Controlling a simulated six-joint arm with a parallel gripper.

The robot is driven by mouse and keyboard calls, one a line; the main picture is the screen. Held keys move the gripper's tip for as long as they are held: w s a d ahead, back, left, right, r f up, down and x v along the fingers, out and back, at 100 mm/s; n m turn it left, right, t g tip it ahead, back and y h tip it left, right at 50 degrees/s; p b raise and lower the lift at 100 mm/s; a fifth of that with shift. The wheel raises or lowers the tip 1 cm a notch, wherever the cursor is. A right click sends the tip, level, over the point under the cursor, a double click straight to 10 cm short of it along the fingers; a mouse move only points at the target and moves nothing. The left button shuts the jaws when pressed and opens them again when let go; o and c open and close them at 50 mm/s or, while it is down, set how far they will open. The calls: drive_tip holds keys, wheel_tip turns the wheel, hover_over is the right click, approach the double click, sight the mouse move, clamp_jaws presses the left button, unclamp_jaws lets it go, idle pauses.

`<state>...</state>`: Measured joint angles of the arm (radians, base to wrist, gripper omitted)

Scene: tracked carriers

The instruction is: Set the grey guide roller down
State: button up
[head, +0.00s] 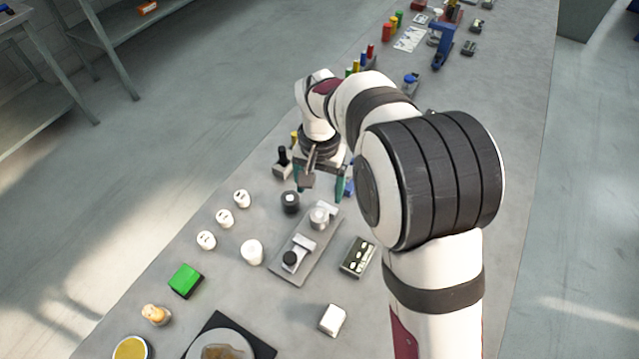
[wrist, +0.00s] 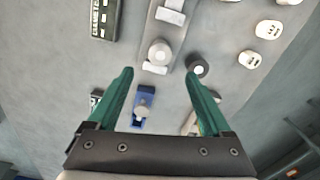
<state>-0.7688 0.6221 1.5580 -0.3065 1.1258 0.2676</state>
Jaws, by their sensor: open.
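The grey guide roller (head: 319,216) stands upright at the far end of a flat grey carrier plate (head: 278,268). In the wrist view the roller (wrist: 160,53) sits on the plate, just beyond my fingertips and roughly centred between them. My gripper (head: 320,190) is open and empty, its teal fingers (wrist: 160,73) spread wide on the roller's far side in the head view. A dark round piece (head: 290,202) stands on the table beside the plate. It also shows near one fingertip in the wrist view (wrist: 197,67).
White cylinders (head: 252,252) stand left of the plate. A dark box with pale round tops (head: 357,257) lies to its right. A blue holder (wrist: 142,110) shows between my fingers. A green block (head: 185,280) and a white block (head: 332,320) lie nearer the camera.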

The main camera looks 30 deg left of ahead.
drive_tip(key=s+d+r+m, duration=0.25)
drive_tip(key=d+r, duration=0.25)
drive_tip(key=d, duration=0.4)
drive_tip(key=s+d+r+m, duration=0.25)
drive_tip(key=d+r, duration=0.25)
drive_tip(key=d, duration=0.5)
drive_tip(key=s+d+m+y, duration=0.1)
drive_tip(key=s+d, duration=0.3)
drive_tip(key=s, duration=0.3)
drive_tip(key=s+d+m, duration=0.1)
drive_tip(key=s+d, duration=0.3)
drive_tip(key=s, duration=0.3)
drive_tip(key=shift+s+d+f+m+y, duration=0.15)
drive_tip(key=shift+d+f+m+y, duration=0.15)
drive_tip(key=shift+f+m+y, duration=0.1)
